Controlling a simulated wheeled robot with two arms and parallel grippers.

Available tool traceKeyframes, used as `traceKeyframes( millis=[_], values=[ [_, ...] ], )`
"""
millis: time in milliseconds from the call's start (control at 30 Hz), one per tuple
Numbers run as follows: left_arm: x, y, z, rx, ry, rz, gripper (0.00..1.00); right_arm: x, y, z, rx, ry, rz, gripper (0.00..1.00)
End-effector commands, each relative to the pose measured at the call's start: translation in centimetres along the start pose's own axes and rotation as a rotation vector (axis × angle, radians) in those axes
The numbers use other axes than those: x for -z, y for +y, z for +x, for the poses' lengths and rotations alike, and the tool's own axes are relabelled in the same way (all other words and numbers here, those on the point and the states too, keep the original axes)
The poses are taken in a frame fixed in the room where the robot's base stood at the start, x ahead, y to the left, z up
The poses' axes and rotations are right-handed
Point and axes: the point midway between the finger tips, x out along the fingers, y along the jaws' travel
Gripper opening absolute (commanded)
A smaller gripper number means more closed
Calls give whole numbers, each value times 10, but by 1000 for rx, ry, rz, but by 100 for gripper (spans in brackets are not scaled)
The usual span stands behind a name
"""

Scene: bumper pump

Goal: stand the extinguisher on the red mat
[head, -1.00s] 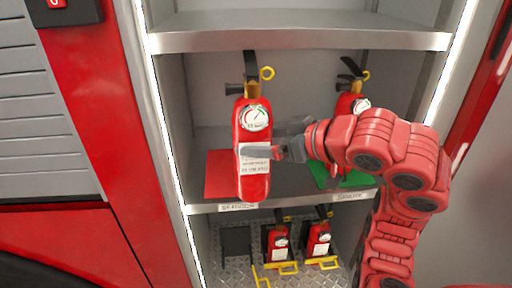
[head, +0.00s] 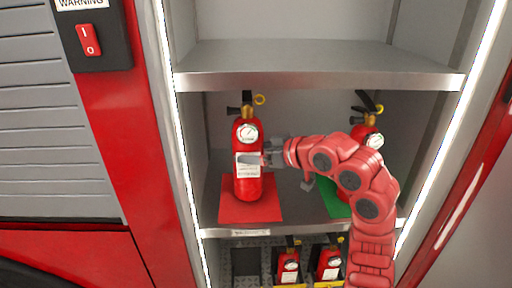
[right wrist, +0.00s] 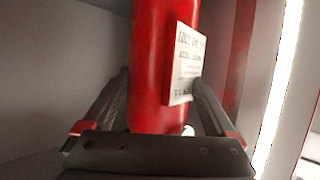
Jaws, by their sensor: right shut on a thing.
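The red extinguisher (head: 248,185) with a white label and a round gauge is upright over the red mat (head: 232,210) on the middle shelf. Its base appears within the mat's outline; I cannot tell for sure whether it touches. My right gripper (head: 262,159) is shut on the extinguisher at label height, from its right side. In the right wrist view the fingers lie on both sides of the red cylinder (right wrist: 150,70). My left gripper is not in view.
A second extinguisher (head: 368,135) stands on a green mat (head: 333,200) at the right, partly behind my right arm. An upper shelf (head: 320,82) is overhead. Two small extinguishers (head: 289,268) stand in the bay below. A warning switch (head: 89,40) is on the left panel.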

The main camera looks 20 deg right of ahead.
Motion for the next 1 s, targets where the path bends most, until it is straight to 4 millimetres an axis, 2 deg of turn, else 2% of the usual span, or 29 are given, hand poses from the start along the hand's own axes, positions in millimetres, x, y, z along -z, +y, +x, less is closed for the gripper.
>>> traceKeyframes(
  millis=[33,200,667,700,767,1000],
  values=[
    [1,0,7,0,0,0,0,1,-1,0,-1,6,-2,0],
    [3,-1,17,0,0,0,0,-14,-1,6,1,5,-1,0],
    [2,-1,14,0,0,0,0,-22,-1,9,0,9,-4,0],
    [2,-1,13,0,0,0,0,-24,-1,10,-1,7,-4,93],
    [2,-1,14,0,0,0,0,-24,-1,10,-1,6,-3,100],
    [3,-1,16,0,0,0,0,-23,0,9,-1,2,-2,100]
  ],
)
